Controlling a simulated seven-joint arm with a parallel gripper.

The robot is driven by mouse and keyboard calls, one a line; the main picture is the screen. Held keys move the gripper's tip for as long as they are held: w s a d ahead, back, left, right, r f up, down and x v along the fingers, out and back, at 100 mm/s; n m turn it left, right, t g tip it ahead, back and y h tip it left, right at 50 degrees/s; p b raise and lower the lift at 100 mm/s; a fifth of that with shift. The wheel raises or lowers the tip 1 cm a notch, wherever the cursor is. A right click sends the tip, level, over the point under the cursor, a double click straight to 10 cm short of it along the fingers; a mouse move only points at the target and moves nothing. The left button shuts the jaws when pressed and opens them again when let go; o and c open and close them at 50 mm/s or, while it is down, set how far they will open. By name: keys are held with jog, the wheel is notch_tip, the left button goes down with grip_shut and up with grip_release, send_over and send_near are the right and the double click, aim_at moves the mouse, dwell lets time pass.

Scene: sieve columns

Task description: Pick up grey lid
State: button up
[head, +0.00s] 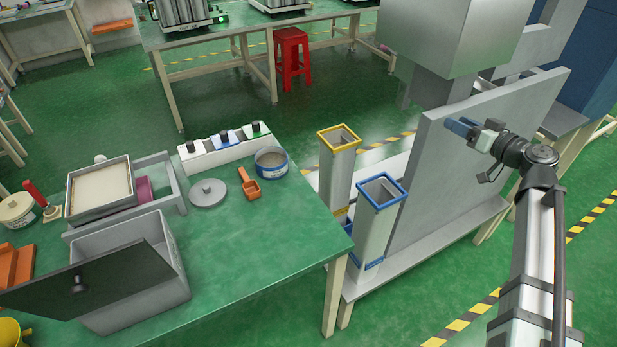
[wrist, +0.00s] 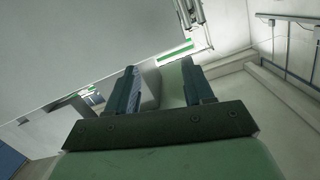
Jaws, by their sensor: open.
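The round grey lid (head: 208,192) with a small knob on top lies flat on the green table, in the middle of the head view. My gripper (head: 457,126) is far to the right of it and higher, beside the large grey panel. In the wrist view my gripper (wrist: 160,66) has its two blue fingers apart with nothing held between them. The lid is not in the wrist view.
An orange scoop (head: 249,184) and a blue-banded round tin (head: 271,162) lie right of the lid. A grey bin (head: 150,285) with a tilted dark cover (head: 95,280) stands front left. Yellow-rimmed (head: 339,170) and blue-rimmed (head: 378,225) columns stand between table and arm.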

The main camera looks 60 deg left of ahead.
jog(key=s+a+r+n+g+h, duration=0.1)
jog(key=s+a+r+n+g, duration=0.3)
jog(key=s+a, duration=0.6)
jog(key=n+t+h, duration=0.4)
jog(key=n+h, duration=1.1)
jog(key=n, duration=0.1)
send_over(205, 187)
notch_tip(205, 187, down, 14)
notch_tip(205, 187, down, 8)
jog(key=shift+a+f, duration=0.1)
jog(key=shift+f, duration=0.1)
jog(key=shift+s+f, duration=0.1)
jog(key=shift+f, duration=2.5)
grip_shut()
